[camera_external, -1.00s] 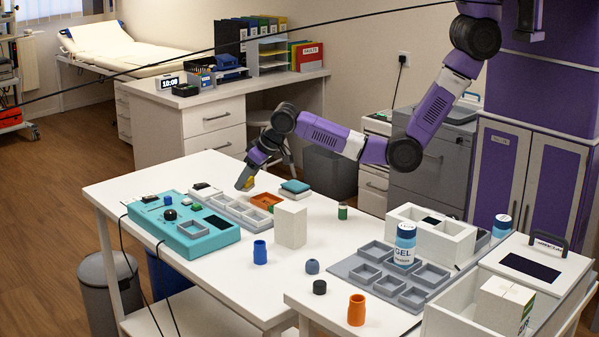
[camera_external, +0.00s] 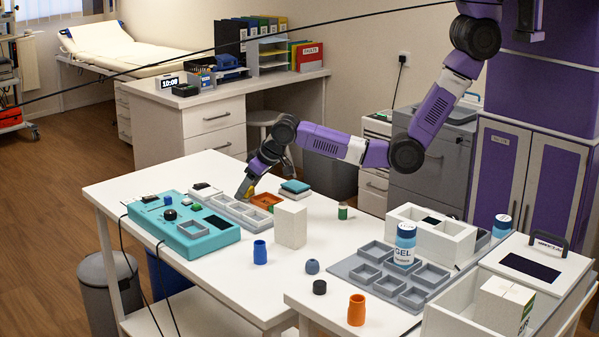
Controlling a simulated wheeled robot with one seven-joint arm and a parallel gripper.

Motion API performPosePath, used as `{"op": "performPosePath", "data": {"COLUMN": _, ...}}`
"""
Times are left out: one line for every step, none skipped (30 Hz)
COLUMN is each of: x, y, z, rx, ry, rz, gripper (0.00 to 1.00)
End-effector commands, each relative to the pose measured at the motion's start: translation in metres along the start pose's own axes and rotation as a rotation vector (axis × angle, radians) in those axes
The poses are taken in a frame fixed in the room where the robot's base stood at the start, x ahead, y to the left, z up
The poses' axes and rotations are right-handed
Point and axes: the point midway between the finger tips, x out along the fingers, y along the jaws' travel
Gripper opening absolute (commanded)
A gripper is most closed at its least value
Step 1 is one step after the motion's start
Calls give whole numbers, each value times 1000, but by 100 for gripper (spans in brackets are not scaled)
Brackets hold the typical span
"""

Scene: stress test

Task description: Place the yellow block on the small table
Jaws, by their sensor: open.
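My gripper (camera_external: 245,187) is low over the far part of the left white table (camera_external: 312,265), beside the back end of a grey compartment tray. A small yellow block (camera_external: 249,191) shows at the fingertips, partly hidden by them. The jaws are open around or beside it; I cannot tell whether it touches the tray or the table top. A second white table (camera_external: 318,298) stands at the front right. Which of the two is the small table is not clear from the picture.
An orange tray (camera_external: 266,201), a teal book-like stack (camera_external: 295,187) and a white box (camera_external: 291,224) stand to the right. A blue cup (camera_external: 260,252) is in front.

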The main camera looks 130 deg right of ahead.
Motion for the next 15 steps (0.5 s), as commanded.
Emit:
{"op": "performPosePath", "data": {"x": -2, "y": 0, "z": -2, "rx": 0, "ry": 1, "rz": 0, "gripper": 54}}
{"op": "performPosePath", "data": {"x": -4, "y": 0, "z": -3, "rx": 0, "ry": 1, "rz": 0, "gripper": 54}}
{"op": "performPosePath", "data": {"x": -6, "y": 0, "z": -2, "rx": 0, "ry": 1, "rz": 0, "gripper": 54}}
{"op": "performPosePath", "data": {"x": -9, "y": 0, "z": -2, "rx": 0, "ry": 2, "rz": 0, "gripper": 54}}
{"op": "performPosePath", "data": {"x": -12, "y": 0, "z": -2, "rx": -1, "ry": 3, "rz": 0, "gripper": 54}}
{"op": "performPosePath", "data": {"x": -18, "y": 0, "z": -2, "rx": -1, "ry": 3, "rz": 0, "gripper": 54}}
{"op": "performPosePath", "data": {"x": -22, "y": 0, "z": -2, "rx": -1, "ry": 3, "rz": 0, "gripper": 54}}
{"op": "performPosePath", "data": {"x": -28, "y": 0, "z": -2, "rx": -1, "ry": 3, "rz": 0, "gripper": 54}}
{"op": "performPosePath", "data": {"x": -35, "y": 0, "z": -2, "rx": -1, "ry": 4, "rz": -1, "gripper": 54}}
{"op": "performPosePath", "data": {"x": -42, "y": 0, "z": -2, "rx": -1, "ry": 4, "rz": -1, "gripper": 54}}
{"op": "performPosePath", "data": {"x": -48, "y": -1, "z": -3, "rx": -1, "ry": 5, "rz": -1, "gripper": 54}}
{"op": "performPosePath", "data": {"x": -56, "y": -1, "z": -2, "rx": -1, "ry": 5, "rz": -1, "gripper": 54}}
{"op": "performPosePath", "data": {"x": -63, "y": 0, "z": -2, "rx": -1, "ry": 4, "rz": -1, "gripper": 54}}
{"op": "performPosePath", "data": {"x": -69, "y": 0, "z": -2, "rx": -1, "ry": 4, "rz": -1, "gripper": 54}}
{"op": "performPosePath", "data": {"x": -77, "y": 0, "z": -2, "rx": -1, "ry": 4, "rz": -1, "gripper": 54}}
